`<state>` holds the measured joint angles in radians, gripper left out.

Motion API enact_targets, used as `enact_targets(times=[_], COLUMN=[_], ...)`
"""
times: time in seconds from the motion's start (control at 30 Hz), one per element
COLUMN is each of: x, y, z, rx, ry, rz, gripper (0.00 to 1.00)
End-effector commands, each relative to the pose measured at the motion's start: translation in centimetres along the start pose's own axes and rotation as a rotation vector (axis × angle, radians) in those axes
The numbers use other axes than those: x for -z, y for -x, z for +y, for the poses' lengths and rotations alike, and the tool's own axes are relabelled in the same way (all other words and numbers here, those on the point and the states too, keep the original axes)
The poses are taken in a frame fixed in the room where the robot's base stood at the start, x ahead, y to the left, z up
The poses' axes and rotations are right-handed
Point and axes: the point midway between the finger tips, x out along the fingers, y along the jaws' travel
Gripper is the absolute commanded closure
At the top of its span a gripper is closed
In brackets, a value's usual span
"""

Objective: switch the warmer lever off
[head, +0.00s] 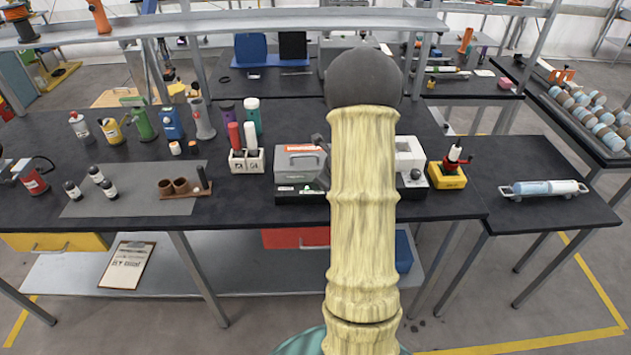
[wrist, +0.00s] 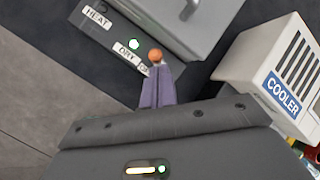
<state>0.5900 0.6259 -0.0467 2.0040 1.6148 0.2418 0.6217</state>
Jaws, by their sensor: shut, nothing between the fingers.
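The warmer is a grey box (wrist: 192,22) with a handle on a dark base (wrist: 100,38) labelled HEAT in the wrist view; a second label is partly hidden. A small orange-tipped lever (wrist: 155,54) stands at the base's near end. My gripper (wrist: 160,72), with purple fingers, is shut and empty, its tips right at the lever; I cannot tell whether they touch. In the head view the warmer (head: 300,160) stands mid-bench; my arm hides its right end and my gripper.
A white COOLER box (wrist: 268,75) stands close right of my fingers. In the head view the cooler (head: 410,155) is right of my arm, beside a yellow block (head: 447,177) holding a red-and-black item. A white holder with tubes (head: 247,161) stands left of the warmer.

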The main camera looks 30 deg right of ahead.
Motion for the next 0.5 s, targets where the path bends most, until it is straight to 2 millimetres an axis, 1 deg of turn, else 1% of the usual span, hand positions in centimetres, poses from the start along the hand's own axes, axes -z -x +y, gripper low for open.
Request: enact_targets(times=[0.13,0.5], x=[-0.2,-1.0], y=[0.1,1.3], z=[0.1,-0.2], rx=[-0.002,-0.004], ry=[0.002,0.004], rz=[-0.002,-0.003], gripper=[1.00,1.00])
